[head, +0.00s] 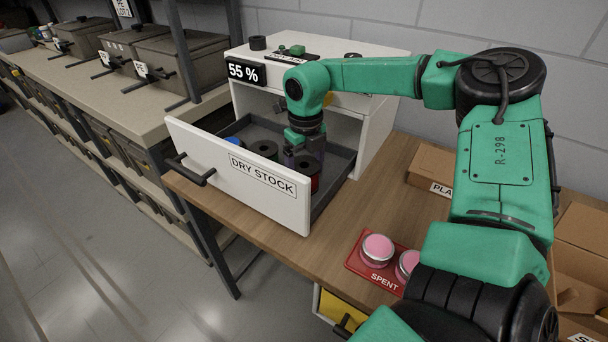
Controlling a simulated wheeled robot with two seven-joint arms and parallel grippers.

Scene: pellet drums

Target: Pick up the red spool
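The red spool (315,183) stands inside the open drawer labelled DRY STOCK (254,186), at the drawer's right end. Its top is dark and partly hidden by my gripper, and the front panel hides its lower part. My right gripper (304,159) points down into the drawer, right over the red spool, with its fingers at the spool's top. The fingers are small and dark here, so I cannot tell whether they grip it. My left gripper is not in view.
A black spool (264,150) and a blue spool (203,152) stand left of the red one in the drawer. The white cabinet (375,130) rises behind, with a 55 % display (246,72). A red SPENT tray (357,265) with pink-topped jars lies in front on the right.

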